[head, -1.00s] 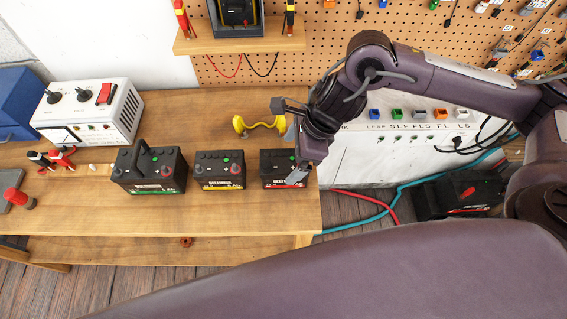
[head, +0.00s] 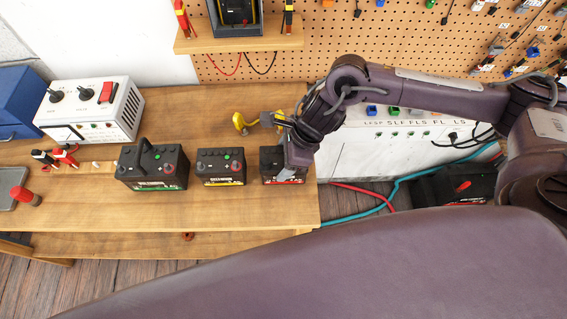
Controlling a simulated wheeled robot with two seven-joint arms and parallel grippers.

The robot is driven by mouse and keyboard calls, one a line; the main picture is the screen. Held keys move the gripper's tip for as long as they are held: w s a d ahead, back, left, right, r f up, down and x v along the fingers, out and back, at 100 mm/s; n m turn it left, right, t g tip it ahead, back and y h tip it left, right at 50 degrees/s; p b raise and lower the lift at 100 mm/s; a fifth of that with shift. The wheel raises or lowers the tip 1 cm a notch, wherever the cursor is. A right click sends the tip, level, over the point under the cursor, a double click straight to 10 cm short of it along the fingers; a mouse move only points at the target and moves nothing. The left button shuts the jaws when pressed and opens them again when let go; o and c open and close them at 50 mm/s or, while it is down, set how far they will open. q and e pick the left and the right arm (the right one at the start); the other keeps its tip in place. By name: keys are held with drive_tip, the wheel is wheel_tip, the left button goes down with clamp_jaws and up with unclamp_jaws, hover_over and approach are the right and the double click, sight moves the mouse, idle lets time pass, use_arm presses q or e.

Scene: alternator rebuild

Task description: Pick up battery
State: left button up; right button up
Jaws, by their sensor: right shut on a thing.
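Three black batteries stand upright in a row on the wooden bench. The right one, with a red stripe (head: 270,167), is the smallest. My right gripper (head: 278,147) is over it from above, shut on it with one finger at its front face and the other toward its back. The gripper hides part of its top and right side. The middle battery with a yellow stripe (head: 221,168) and the larger left battery with a green stripe and a handle (head: 155,170) are apart from the gripper. My left gripper is not in view.
A yellow curved object (head: 245,122) lies behind the right battery, close to my gripper. A white power unit (head: 112,112) and red and black clamps (head: 62,156) are at the left. The bench (head: 200,208) is clear in front of the batteries.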

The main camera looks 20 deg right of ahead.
clamp_jaws()
drive_tip(key=shift+w+r, duration=0.2)
